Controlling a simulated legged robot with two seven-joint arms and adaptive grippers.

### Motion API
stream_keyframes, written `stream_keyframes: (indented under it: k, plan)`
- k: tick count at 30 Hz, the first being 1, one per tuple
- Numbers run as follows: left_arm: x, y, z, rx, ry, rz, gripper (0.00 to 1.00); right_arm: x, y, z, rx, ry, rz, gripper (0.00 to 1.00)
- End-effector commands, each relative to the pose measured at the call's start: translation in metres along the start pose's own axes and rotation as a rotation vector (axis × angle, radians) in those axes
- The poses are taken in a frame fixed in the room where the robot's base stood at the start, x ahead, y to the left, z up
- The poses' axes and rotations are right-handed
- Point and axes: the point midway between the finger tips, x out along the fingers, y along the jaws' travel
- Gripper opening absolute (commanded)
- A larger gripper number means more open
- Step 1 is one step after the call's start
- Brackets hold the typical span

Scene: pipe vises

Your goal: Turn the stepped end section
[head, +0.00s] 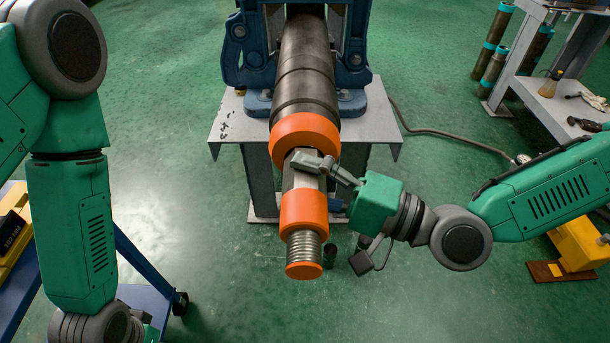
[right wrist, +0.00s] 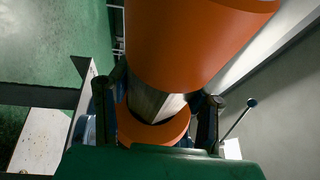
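The stepped end section (head: 304,212) sticks out toward me from the long dark pipe (head: 305,70). It has a flat-sided bare metal part, an orange collar, a threaded length and an orange end. My right gripper (head: 330,213) reaches in from the right, with one finger over the metal part and the other lower, to the right. In the right wrist view, the fingers (right wrist: 158,105) stand apart on either side of the metal part (right wrist: 155,102), with gaps visible. Contact is unclear. My left arm hangs at the left; its fingers are out of view.
The blue vise (head: 355,75) holds the pipe above a grey stand (head: 225,125). A large orange collar (head: 305,135) sits behind the metal part. A shelf with tools (head: 560,100) stands at the right, and a blue cart (head: 145,290) at lower left. A hose crosses the floor.

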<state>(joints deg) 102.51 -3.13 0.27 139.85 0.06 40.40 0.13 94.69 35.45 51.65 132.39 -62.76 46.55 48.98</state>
Motion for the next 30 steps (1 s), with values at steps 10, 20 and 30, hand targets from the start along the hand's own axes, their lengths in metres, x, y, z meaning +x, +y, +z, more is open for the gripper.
stream_keyframes:
  k: [10, 20, 30]
  plan:
    - [-0.020, 0.000, -0.001, 0.000, 0.000, 0.000, 0.32, 0.000, -0.001, 0.000, -0.027, 0.000, 0.077, 0.16]
    - [-0.018, 0.000, -0.001, 0.000, 0.000, 0.000, 0.32, -0.001, 0.004, 0.000, -0.029, 0.000, 0.089, 0.59]
    - [-0.018, 0.000, 0.000, 0.000, 0.001, 0.000, 0.32, -0.001, 0.002, 0.000, -0.031, 0.000, 0.084, 0.66]
